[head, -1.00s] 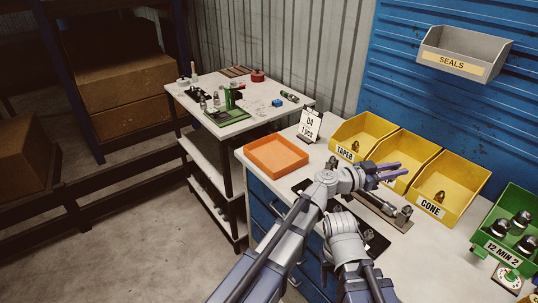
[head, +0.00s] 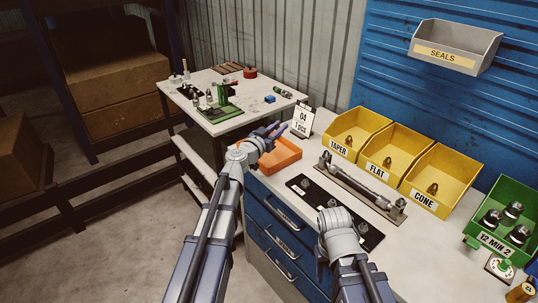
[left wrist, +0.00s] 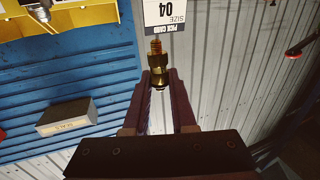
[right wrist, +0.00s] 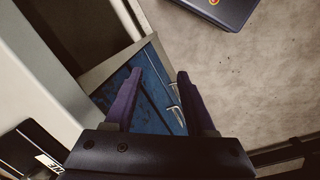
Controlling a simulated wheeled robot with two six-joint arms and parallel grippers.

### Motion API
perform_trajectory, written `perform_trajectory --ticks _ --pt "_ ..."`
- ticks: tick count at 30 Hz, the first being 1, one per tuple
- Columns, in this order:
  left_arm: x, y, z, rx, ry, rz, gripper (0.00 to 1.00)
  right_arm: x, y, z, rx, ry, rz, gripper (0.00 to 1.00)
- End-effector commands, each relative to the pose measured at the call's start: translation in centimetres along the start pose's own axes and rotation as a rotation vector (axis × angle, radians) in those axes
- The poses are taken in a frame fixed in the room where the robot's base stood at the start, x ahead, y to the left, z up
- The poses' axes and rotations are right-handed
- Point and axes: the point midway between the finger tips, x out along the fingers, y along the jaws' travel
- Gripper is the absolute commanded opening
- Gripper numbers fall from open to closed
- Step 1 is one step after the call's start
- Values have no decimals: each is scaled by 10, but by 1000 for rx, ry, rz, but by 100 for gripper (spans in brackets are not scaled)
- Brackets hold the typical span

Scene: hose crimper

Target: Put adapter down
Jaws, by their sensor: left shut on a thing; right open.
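The brass adapter (left wrist: 157,68) stands between the fingertips of my left gripper (left wrist: 159,85) in the left wrist view, with its threaded end outward. In the head view my left gripper (head: 275,133) is above the far left part of the orange tray (head: 284,160) and partly covers it; the adapter is too small to make out there. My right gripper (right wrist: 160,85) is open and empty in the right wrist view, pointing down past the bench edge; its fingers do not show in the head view.
A pick card (head: 302,121) stands behind the tray. Yellow bins taper (head: 342,149), flat (head: 378,169) and cone (head: 424,200) line the bench's back. A hose assembly (head: 362,182) lies before them, and a black strip (head: 318,192) with fittings lies nearer.

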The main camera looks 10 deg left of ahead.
Motion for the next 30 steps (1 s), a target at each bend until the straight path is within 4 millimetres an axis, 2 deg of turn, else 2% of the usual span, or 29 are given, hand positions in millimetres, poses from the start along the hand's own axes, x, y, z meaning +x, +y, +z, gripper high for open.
perform_trajectory --ticks 1,6,14,17,27,30 --pt "-4 -12 0 0 0 -22 0 0 0 0 0 0 0 56" --pt "-11 -34 0 -1 1 -65 0 0 0 0 0 0 0 56" --pt "-12 -37 3 -1 1 -72 0 4 0 0 0 0 0 56" --pt "-12 -37 12 -1 1 -71 0 12 -1 -1 0 0 0 56" --pt "-12 -37 61 -1 1 -71 0 61 -6 -4 -1 0 0 56" --pt "-12 -37 65 -1 1 -71 0 65 -6 -4 -1 0 0 56"
